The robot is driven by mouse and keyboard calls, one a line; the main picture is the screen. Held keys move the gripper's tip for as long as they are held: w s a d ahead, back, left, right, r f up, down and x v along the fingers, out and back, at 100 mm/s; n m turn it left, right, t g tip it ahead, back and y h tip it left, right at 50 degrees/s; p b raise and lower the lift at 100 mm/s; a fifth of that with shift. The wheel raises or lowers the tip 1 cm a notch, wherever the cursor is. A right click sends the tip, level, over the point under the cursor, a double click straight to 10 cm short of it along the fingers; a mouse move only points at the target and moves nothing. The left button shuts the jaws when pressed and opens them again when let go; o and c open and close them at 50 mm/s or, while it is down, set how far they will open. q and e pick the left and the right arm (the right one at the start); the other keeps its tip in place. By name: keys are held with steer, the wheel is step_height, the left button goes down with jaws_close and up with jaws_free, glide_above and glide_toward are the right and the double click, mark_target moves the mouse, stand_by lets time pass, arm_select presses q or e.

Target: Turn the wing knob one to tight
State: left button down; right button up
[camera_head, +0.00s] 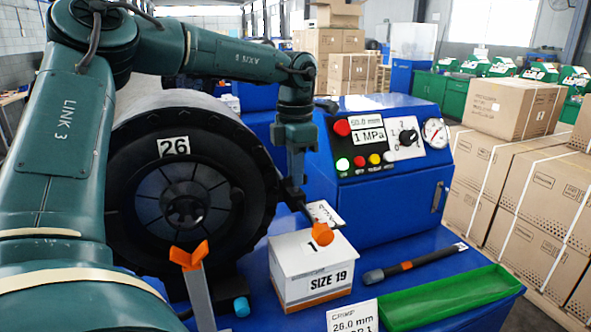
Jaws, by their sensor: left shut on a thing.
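My left arm comes in from the left, and its wrist points down beside the black crimper head. My left gripper (305,208) has dark fingers, just behind the white box (288,262) marked "SIZE 19". It is shut on an orange wing knob (322,234), small and lobed, seen above the box's "1". The contact is small and partly hidden, and I cannot tell the knob's exact turn. Another orange wing-shaped piece (190,256) tops a grey post in front of the crimper head (125,215). My right gripper is not in view.
A blue control box (370,205) with buttons, dial and gauge stands behind. A green tray (450,297), a dark rod tool (413,265) and a white card (352,317) lie on the blue bench at the right. Cartons (512,105) stack beyond it.

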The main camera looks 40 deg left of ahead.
arm_select(q)
steer(key=c, duration=1.5)
jaws_free()
step_height(320, 180, up, 13)
steer(key=shift+r, duration=0.1)
